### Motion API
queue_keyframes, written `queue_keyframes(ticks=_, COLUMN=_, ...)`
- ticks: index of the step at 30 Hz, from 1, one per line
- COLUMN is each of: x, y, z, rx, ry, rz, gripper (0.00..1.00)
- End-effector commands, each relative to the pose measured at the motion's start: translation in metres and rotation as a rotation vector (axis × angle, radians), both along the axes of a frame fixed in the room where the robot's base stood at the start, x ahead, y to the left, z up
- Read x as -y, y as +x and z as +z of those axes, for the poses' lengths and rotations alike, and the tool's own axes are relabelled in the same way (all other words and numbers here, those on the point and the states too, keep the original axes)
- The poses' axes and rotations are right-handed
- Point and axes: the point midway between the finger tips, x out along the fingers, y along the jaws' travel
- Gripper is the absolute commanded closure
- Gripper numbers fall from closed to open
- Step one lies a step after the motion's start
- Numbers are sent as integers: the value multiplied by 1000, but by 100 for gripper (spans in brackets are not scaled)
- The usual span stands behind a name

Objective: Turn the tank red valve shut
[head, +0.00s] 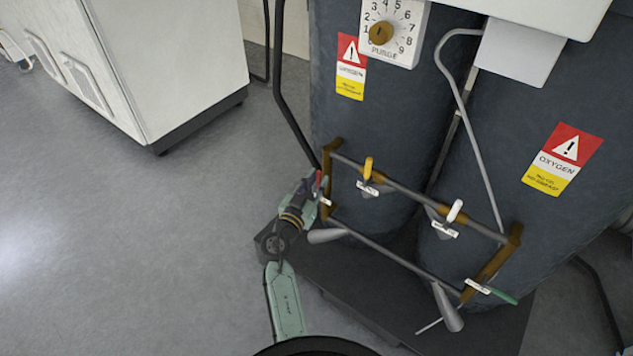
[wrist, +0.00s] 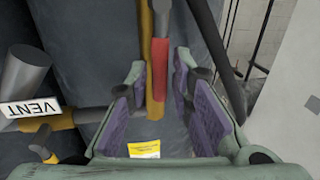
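The red valve handle (head: 318,181) is at the left end of the brass and grey pipe frame in front of the dark tanks. In the wrist view the red handle (wrist: 161,70) lies between the two finger pads, with a visible gap on both sides. My gripper (wrist: 163,90) is open, with purple pads and green fingers. In the head view my gripper (head: 315,192) is at the left end of the pipe frame, partly covering the handle. The handle's tip shows beside a brass pipe (wrist: 146,60); I cannot tell whether a finger touches it.
A yellow valve handle (head: 368,168), a white one (head: 455,210) and a green one (head: 504,295) sit along the frame. A VENT label (wrist: 31,107) is left in the wrist view. A white cabinet (head: 180,60) stands at the upper left. The floor at left is clear.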

Motion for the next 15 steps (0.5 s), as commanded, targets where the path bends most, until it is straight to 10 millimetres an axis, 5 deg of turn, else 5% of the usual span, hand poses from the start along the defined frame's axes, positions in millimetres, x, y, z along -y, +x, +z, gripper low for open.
queue_keyframes(ticks=8, x=0, y=0, z=0, rx=0, ry=0, rz=0, gripper=100)
queue_keyframes(ticks=15, x=0, y=0, z=0, rx=0, ry=0, rz=0, gripper=100)
